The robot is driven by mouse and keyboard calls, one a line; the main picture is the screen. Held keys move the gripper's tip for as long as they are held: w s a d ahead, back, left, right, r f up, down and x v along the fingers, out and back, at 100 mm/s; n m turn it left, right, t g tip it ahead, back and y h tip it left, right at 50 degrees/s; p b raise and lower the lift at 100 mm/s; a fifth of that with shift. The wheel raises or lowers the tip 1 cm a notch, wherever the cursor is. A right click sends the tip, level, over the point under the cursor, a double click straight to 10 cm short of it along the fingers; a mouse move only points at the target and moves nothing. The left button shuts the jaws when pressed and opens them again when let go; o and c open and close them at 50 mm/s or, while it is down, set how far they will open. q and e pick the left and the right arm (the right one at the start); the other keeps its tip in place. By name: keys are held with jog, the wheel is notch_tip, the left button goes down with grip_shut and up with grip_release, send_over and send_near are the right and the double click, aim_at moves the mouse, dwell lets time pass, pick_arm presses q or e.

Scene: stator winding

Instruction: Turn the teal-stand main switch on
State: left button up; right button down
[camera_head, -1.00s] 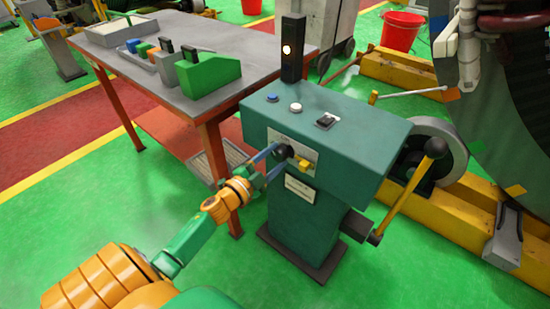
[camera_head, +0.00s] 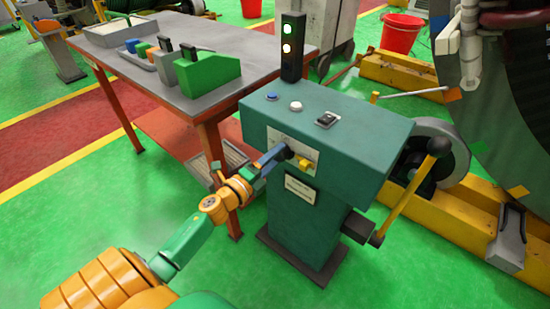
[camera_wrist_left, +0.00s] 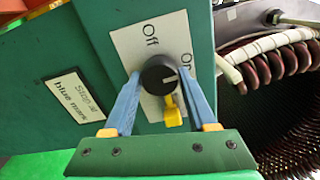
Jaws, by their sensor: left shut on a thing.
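The teal stand (camera_head: 312,220) stands right of centre in the head view. Its black round main switch knob (camera_wrist_left: 158,76) sits on a pale plate (camera_wrist_left: 135,45) marked "Off" and "On". A yellow tab (camera_wrist_left: 173,111) shows beside the knob. My right gripper is out of view.
The stand's top has a blue button (camera_head: 271,97), a white button (camera_head: 295,106) and a black rocker (camera_head: 327,119). A yellow-handled lever (camera_head: 403,207) is on its right side. A grey-topped table (camera_head: 190,45) stands behind left. Green floor is clear in front.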

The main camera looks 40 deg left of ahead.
pick_arm(q)
jog(key=shift+m, duration=0.4)
jog(key=o, duration=1.4)
jog(key=shift+c, duration=0.2)
jog(key=s, duration=0.7)
jog(key=shift+a, duration=0.3)
